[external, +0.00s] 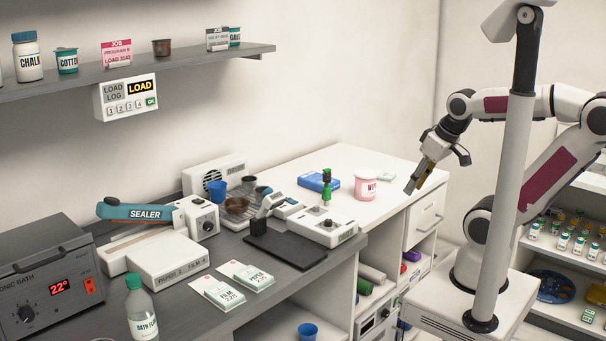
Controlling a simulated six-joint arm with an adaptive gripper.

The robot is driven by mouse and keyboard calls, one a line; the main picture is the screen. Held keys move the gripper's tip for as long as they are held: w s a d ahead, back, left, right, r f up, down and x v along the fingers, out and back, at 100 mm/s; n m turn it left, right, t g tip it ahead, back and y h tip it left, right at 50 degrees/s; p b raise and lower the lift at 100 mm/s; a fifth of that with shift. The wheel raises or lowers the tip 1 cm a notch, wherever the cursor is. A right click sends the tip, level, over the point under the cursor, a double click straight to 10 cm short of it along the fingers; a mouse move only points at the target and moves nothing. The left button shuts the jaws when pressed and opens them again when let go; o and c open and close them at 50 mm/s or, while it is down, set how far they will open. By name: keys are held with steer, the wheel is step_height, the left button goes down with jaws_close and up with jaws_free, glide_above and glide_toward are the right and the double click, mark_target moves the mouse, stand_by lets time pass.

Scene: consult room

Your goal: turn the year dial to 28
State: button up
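No dial with readable year numbers shows in the external view. A white device with a small dark knob (327,223) on top stands on the dark counter, near the middle. The white end box of the sealer (202,219) also carries a small round feature. The markings on both are too small to read, so I cannot tell which is the year dial. My gripper (414,189) hangs in the air to the right of these, above the right end of the white counter, pointing down and left. It touches nothing visible. Whether its fingers are open or shut is unclear.
The white counter's right end (395,173) is clear.

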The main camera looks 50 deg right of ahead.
steer(key=w+a+f, duration=0.1)
steer(key=w+f, duration=0.1)
steer(key=w, duration=0.4)
steer(key=w+a+f+n+g, duration=0.1)
steer(key=w+a+f, duration=0.1)
steer(key=w, duration=0.4)
steer(key=w+a+f+g, duration=0.1)
steer(key=w+a+f, duration=0.1)
steer(key=w, duration=0.4)
steer(key=shift+w+a+f+n, duration=0.2)
steer(key=shift+w+f+n, duration=0.1)
steer(key=shift+n, duration=0.1)
steer(key=t, duration=0.1)
glide_toward(317, 206)
steer(key=shift+s+d+f+t, duration=0.15)
steer(key=shift+d+f+t, duration=0.05)
steer(key=shift+t, duration=0.1)
steer(key=shift+f+y, duration=0.15)
steer(key=shift+y, duration=0.15)
steer(key=shift+x, duration=3.8)
steer(key=shift+c, duration=0.3)
